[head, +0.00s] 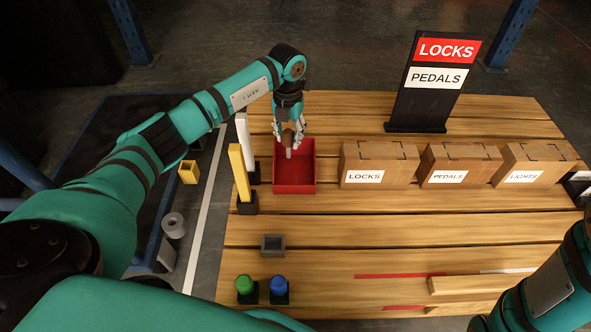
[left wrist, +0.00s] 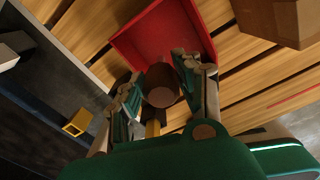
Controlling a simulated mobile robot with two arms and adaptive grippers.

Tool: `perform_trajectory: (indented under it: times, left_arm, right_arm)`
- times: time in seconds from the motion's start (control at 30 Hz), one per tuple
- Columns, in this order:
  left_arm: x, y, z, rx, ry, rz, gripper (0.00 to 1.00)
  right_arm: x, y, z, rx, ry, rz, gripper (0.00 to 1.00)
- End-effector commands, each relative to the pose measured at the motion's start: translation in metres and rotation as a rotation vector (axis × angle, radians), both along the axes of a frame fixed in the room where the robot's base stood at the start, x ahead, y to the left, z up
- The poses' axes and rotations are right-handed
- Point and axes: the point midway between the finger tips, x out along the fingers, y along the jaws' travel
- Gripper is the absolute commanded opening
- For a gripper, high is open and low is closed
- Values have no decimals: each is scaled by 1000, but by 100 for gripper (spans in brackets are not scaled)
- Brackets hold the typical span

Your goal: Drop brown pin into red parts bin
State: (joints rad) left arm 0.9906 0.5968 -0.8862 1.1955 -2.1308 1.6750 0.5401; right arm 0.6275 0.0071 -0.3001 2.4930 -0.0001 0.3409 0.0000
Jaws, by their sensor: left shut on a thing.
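The brown pin (head: 288,138) has a brown top and a pale lower end that points down. My left gripper (head: 289,133) is shut on the pin and holds it over the red parts bin (head: 295,188). In the left wrist view the brown pin (left wrist: 161,86) sits between the fingers of my left gripper (left wrist: 165,85), and the red parts bin (left wrist: 190,28) lies just beyond them. The inside of the bin that I can see looks empty. My right arm shows at the lower right of the head view, but its gripper is out of view.
A white post (head: 242,140) and a yellow post (head: 240,175) stand left of the bin. Cardboard boxes (head: 378,166) line the right side. A sign (head: 436,85) stands behind. A small grey box (head: 272,245) and green (head: 244,285) and blue (head: 278,285) pieces are in front.

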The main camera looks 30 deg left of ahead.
Motion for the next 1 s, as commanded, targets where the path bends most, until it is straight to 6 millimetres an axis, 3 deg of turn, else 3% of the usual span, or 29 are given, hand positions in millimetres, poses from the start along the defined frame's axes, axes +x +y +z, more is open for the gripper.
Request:
perform_trajectory:
  times: [0.17, 0.2, 0.37, 0.73, 1.0]
  left_arm:
    - [0, 0, 1, 0, 0, -1, 0]
    - [0, 0, 1, 0, 0, -1, 39]
    - [0, 0, 1, 0, 0, -1, 60]
    - [0, 0, 7, -1, -1, -1, 61]
    - [1, 0, 57, 0, -6, -1, 61]
  right_arm:
    - [0, 0, 1, 0, 0, 0, 40]
    - [0, 0, 1, 0, 0, 0, 40]
    - [0, 0, 0, 0, 0, 0, 40]
    - [0, 0, 0, 1, 1, 0, 40]
    - [0, 0, 0, 1, 0, 0, 40]
